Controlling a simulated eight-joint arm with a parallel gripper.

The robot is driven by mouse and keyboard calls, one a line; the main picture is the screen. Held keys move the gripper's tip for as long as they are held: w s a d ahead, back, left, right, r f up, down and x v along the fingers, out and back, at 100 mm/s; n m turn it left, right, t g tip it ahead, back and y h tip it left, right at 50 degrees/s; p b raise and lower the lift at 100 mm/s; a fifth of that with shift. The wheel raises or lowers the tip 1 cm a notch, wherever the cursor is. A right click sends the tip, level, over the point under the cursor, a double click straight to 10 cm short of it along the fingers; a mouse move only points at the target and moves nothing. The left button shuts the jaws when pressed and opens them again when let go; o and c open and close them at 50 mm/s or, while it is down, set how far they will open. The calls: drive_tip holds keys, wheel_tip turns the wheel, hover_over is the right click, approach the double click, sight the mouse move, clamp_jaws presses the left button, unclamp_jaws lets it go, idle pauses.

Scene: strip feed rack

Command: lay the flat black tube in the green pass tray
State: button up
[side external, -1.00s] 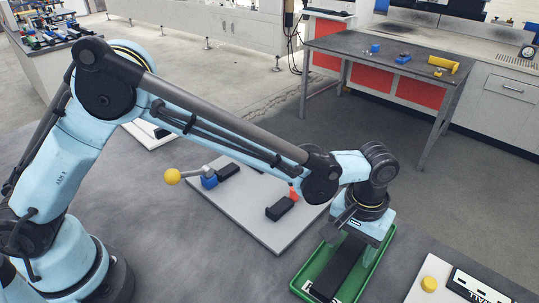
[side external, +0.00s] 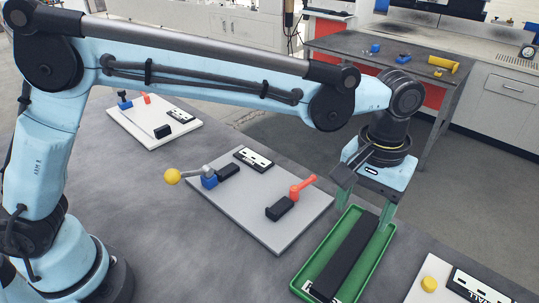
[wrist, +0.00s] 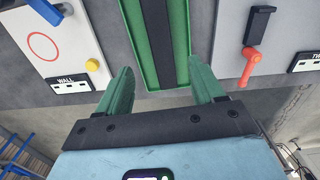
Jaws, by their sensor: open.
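The flat black tube (side external: 345,255) lies lengthwise in the green pass tray (side external: 383,246), inside its rim. In the wrist view the tube (wrist: 165,40) runs along the middle of the tray (wrist: 133,30), with green showing on both sides. My gripper (side external: 366,208) is above the far end of the tray, fingers pointing down and spread apart. The wrist view shows the two green fingers (wrist: 160,74) wide open with nothing between them. The fingers look clear of the tube.
A grey board (side external: 285,228) left of the tray carries a red lever (side external: 302,188), black blocks and a yellow-knobbed lever (side external: 172,176). A white board with a yellow button (side external: 429,284) lies to the right. Another board (side external: 150,130) is farther back. Bare bench separates them.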

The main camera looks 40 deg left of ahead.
drive_tip(key=s+a+r+t+h, duration=0.1)
drive_tip(key=a+r+t, duration=0.35)
drive_tip(key=a, duration=0.95)
drive_tip(key=s+a+f+t, duration=0.1)
drive_tip(key=s+a, duration=0.3)
drive_tip(key=a, duration=0.3)
drive_tip(key=s+a+f+t+y, duration=0.1)
drive_tip(key=s+a, duration=0.3)
drive_tip(key=a, duration=0.4)
drive_tip(key=shift+s+f+m+t, duration=0.35)
drive_tip(key=shift+m, duration=0.05)
drive_tip(key=shift+a, duration=0.1)
